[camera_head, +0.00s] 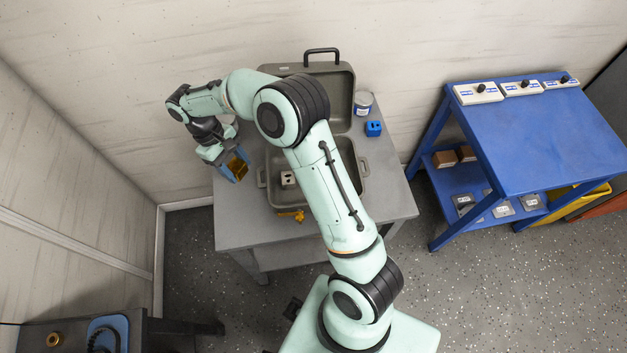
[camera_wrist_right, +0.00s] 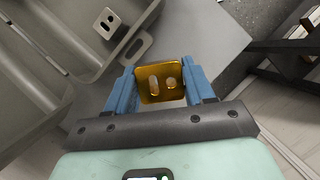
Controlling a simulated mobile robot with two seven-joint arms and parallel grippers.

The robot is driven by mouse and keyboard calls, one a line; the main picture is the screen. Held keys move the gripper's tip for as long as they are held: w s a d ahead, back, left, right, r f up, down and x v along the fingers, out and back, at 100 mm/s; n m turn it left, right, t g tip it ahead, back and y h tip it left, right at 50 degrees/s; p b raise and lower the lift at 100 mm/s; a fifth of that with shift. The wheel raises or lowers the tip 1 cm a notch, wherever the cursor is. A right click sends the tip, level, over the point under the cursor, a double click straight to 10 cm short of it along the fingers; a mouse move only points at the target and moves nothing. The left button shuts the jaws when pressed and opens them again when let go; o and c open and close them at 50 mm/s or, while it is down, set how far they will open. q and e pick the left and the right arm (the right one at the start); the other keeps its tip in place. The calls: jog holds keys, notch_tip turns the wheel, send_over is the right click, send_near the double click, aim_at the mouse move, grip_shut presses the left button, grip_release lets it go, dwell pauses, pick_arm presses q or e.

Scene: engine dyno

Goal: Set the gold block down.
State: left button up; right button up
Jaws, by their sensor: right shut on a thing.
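My right gripper (camera_head: 234,168) is shut on the gold block (camera_head: 238,166), over the left edge of the grey table (camera_head: 240,222). The table's grey top (camera_wrist_right: 205,40) shows beyond the block. My left gripper is not in view.
An open grey case (camera_head: 345,180) on the table holds a light grey block (camera_head: 288,178). A yellow-orange piece (camera_head: 291,215) lies in front. A can (camera_head: 362,103) and blue block (camera_head: 373,128) stand right. A blue bench (camera_head: 540,140) is farther right. The table's left strip looks clear.

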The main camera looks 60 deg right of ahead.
jog(key=s+d+r+m, duration=0.1)
jog(key=s+d+r, duration=0.3)
jog(key=s+d, duration=0.3)
jog(key=s+d+r+m, duration=0.1)
jog(key=s+d+r, duration=0.35)
jog(key=s, duration=0.45)
jog(key=shift+y, duration=0.3)
jog(key=f, duration=1.4)
jog(key=shift+d+f+b, duration=0.35)
jog(key=shift+d+b, duration=0.05)
jog(key=shift+f, duration=2.65)
jog(key=shift+f, duration=0.1)
jog(key=o, duration=1.2)
jog(key=shift+c, duration=0.2)
